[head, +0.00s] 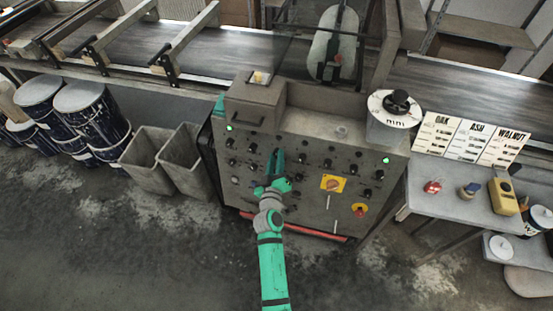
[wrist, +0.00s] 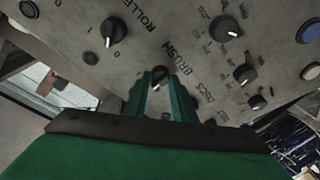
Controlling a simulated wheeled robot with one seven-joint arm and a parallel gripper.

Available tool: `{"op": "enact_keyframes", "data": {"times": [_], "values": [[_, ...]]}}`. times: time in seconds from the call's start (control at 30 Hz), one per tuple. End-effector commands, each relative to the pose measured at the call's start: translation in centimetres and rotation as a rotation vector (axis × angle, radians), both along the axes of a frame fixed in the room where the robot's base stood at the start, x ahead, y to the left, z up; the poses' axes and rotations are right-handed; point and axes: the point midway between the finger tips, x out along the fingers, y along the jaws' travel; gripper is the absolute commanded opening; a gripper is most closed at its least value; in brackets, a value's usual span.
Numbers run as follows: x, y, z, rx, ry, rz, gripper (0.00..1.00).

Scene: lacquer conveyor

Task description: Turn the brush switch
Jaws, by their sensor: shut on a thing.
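The brush switch (wrist: 158,72) is a small dark rotary knob on the grey control panel, beside the printed word BRUSH in the wrist view. My gripper (wrist: 159,82) has its two green fingers on either side of this knob, shut on it. The fingers cover part of the knob, so its pointer angle cannot be told. In the head view my gripper (head: 277,160) reaches the front of the control cabinet (head: 310,195), and the switch is hidden behind it.
Other black knobs surround it, including one near the ROLLER label (wrist: 113,30) and one at upper right (wrist: 225,28). An orange switch on a yellow plate (head: 333,184) and a red button (head: 359,209) sit to the right. Grey bins (head: 147,160) stand left.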

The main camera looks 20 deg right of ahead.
Motion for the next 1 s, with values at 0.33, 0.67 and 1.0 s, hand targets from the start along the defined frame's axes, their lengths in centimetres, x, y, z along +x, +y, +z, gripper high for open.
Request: {"op": "enact_keyframes", "data": {"times": [0.33,0.67,1.0], "values": [[0.03,0.02,0.26,-0.199,0.131,0.043,0.01],[0.00,-0.02,0.24,-0.343,0.229,0.073,0.01],[-0.01,0.02,0.25,-0.402,0.268,0.087,0.01]]}}
